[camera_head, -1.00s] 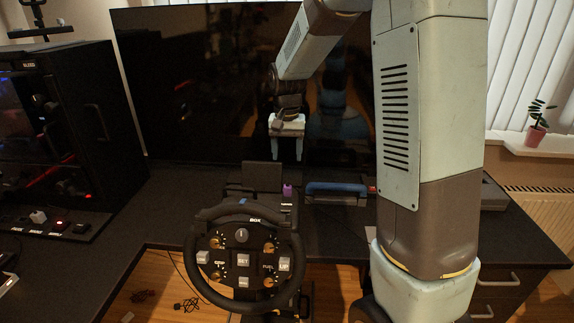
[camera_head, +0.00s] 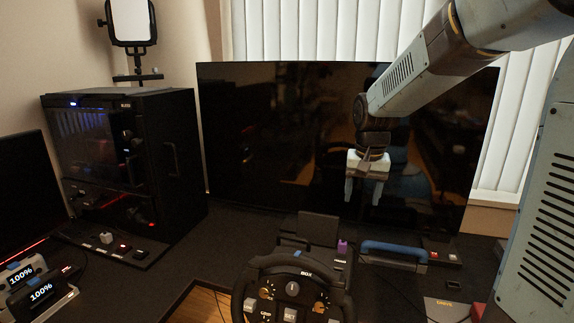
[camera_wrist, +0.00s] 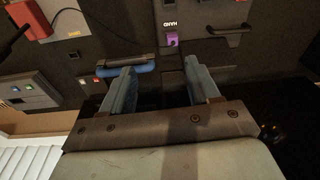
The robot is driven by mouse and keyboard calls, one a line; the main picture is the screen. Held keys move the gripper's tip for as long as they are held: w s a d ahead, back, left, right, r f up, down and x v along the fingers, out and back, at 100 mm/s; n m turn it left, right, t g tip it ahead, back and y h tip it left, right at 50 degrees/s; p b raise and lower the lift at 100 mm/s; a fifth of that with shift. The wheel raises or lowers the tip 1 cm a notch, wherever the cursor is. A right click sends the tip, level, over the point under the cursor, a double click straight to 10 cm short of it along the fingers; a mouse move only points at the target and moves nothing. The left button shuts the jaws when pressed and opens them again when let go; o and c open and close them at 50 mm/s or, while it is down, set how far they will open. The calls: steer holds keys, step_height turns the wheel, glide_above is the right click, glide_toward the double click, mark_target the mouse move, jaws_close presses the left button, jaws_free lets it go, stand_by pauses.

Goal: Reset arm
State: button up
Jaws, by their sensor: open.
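My gripper (camera_head: 362,198) hangs in front of the large dark monitor, above the desk, with its fingers pointing down. It is open and empty, with a clear gap between the two fingers in the wrist view (camera_wrist: 160,80). The racing wheel (camera_head: 292,288) stands at the front, left of and below my gripper, and its lower part is cut off. The blue-topped handle (camera_head: 395,250) lies on the desk below my gripper and also shows in the wrist view (camera_wrist: 127,70). A small purple piece (camera_head: 342,246) sits behind the wheel; the wrist view shows it too (camera_wrist: 172,40).
The monitor (camera_head: 270,130) stands close behind my gripper. A black cabinet (camera_head: 125,165) stands at the left, with a switch panel (camera_head: 115,247) before it. Devices reading 100% (camera_head: 40,290) are at the far left. The desk between cabinet and wheel is mostly clear.

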steer(key=s+d+r+n+t, duration=0.1)
steer(key=s+r+t, duration=0.1)
steer(key=s, duration=0.8)
steer(key=s+d+r+n+t, duration=0.1)
steer(key=s+r, duration=0.3)
steer(key=s, duration=0.7)
steer(key=shift+s+d+r+n+t, duration=0.25)
steer(key=shift+d+n+t, duration=0.15)
steer(key=shift+d+t, duration=0.3)
